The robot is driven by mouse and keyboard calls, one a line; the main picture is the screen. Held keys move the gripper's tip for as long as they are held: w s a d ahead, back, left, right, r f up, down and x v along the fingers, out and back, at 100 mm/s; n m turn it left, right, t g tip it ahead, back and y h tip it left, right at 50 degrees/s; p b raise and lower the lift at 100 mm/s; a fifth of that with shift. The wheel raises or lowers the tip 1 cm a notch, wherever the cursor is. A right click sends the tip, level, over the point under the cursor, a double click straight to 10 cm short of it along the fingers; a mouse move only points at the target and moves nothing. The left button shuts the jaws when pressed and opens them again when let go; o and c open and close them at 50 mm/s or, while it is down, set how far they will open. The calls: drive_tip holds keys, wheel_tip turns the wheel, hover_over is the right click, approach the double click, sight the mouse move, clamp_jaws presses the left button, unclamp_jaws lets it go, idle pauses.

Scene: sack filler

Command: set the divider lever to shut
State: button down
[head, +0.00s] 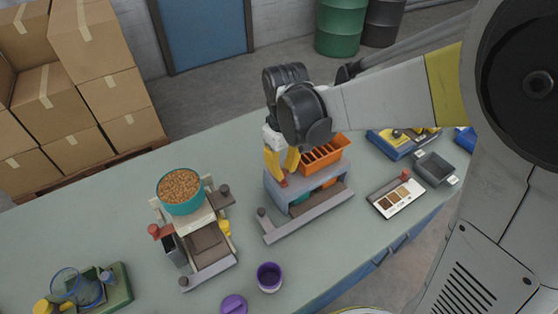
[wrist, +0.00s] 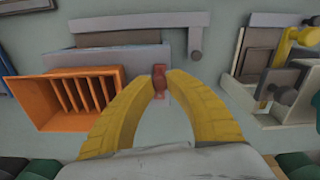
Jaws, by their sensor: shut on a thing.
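The orange divider box (head: 325,152) with several slots sits on a grey-blue stand (head: 291,204) in the middle of the bench. In the wrist view the divider box (wrist: 62,103) is at the left. A small dark red lever (wrist: 160,83) stands at the side of the stand, between my yellow fingertips. My gripper (wrist: 161,88) points down and is shut on this lever. In the head view my gripper (head: 284,176) is at the stand's left end, and only a reddish bit of the lever shows below the fingers. The lever's setting cannot be read.
A filler with a teal bowl of pellets (head: 181,191) stands to the left. Purple cup (head: 269,277) and purple lid (head: 234,304) lie at the front. A sample tray (head: 396,197) and grey bin (head: 434,168) are at the right. Bare bench lies between the machines.

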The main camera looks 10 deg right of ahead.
drive_tip(key=shift+d+n, duration=0.2)
drive_tip(key=shift+n, duration=0.3)
drive_tip(key=c, duration=1.3)
unclamp_jaws()
drive_tip(key=shift+o, duration=0.2)
